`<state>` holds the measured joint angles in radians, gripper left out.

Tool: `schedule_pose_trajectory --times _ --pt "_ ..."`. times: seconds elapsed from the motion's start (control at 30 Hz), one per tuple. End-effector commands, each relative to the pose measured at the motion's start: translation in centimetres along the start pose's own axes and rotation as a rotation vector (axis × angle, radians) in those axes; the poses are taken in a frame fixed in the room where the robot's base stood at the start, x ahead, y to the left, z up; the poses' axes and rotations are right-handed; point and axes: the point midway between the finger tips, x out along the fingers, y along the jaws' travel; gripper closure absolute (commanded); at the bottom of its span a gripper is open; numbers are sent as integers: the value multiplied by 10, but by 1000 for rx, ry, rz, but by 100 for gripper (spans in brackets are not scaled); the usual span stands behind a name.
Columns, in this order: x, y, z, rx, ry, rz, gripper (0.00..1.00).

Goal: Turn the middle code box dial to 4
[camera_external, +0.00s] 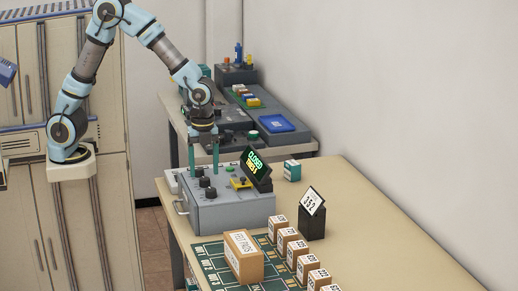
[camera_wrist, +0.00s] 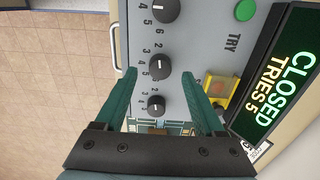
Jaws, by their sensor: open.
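The grey code box (camera_external: 232,212) stands on the tan table. Its three black dials run in a row, and the middle dial (camera_wrist: 160,67) has a white pointer line and printed digits around it. My gripper (camera_wrist: 158,70) is open, pointing down over the box with its teal fingers on either side of the middle dial in the wrist view. I cannot tell whether either finger touches it. The other dials (camera_wrist: 165,10) (camera_wrist: 156,105) sit above and below it in that view. The display (camera_wrist: 275,85) reads CLOSED, TRIES 5. In the external view my gripper (camera_external: 202,168) is above the dials.
A green button (camera_wrist: 245,10) marked TRY and a yellow part (camera_wrist: 220,88) are on the box top. A row of small labelled boxes (camera_external: 287,240), a larger carton (camera_external: 243,258) and a dark stand with a number card (camera_external: 312,202) occupy the table. The right side is clear.

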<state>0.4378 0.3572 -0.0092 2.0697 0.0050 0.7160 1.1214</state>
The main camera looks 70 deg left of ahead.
Motion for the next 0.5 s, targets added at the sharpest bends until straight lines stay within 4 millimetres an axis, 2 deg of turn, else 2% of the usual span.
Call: schedule_pose_trajectory --times 0.2,0.5 --pt "24 0 0 0 -1 2 29" --pt "29 0 0 -1 1 -2 29"
